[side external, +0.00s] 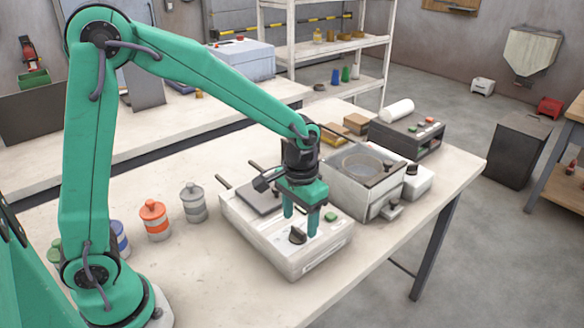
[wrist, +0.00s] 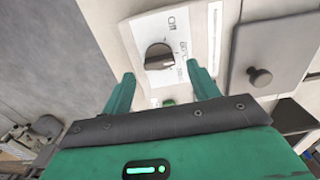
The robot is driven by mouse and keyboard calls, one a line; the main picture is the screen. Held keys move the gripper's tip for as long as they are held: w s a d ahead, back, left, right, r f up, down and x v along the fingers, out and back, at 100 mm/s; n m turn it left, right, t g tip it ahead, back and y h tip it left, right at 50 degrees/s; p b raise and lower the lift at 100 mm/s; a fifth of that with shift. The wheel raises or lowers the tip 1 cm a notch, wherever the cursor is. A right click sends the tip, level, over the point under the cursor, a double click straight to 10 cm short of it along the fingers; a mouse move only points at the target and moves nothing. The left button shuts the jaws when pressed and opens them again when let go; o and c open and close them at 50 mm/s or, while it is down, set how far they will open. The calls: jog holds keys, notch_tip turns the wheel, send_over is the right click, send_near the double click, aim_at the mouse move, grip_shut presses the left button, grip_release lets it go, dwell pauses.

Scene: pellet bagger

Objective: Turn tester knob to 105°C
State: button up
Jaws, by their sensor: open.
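The tester (side external: 315,256) is a white box near the front edge of the table. Its dark knob (side external: 298,235) sits on the top face and also shows in the wrist view (wrist: 159,57) on a white printed panel. The knob's scale marks are too small to read fully. My gripper (side external: 300,229) points down over the tester, its two green fingers apart and empty. In the wrist view, the fingers (wrist: 160,75) stand on either side of the knob's near end, and the knob lies a little beyond them. I cannot tell whether they touch it.
A green button (side external: 331,217) sits on the tester beside my gripper. A grey plate with a small handle (wrist: 260,76) is on its top. A metal box with a round basin (side external: 362,165) stands close to the right. Lidded jars (side external: 193,204) stand to the left.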

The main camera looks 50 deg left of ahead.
jog(key=shift+f, duration=1.1)
jog(key=shift+c, duration=0.2)
jog(key=c, duration=1)
jog(key=shift+o, duration=0.2)
jog(key=shift+m, duration=0.3)
jog(key=m, duration=0.5)
jog(key=shift+d, duration=0.1)
jog(key=m, duration=0.6)
jog(key=shift+d, duration=0.1)
jog(key=shift+m, duration=0.3)
jog(key=shift+r, duration=0.1)
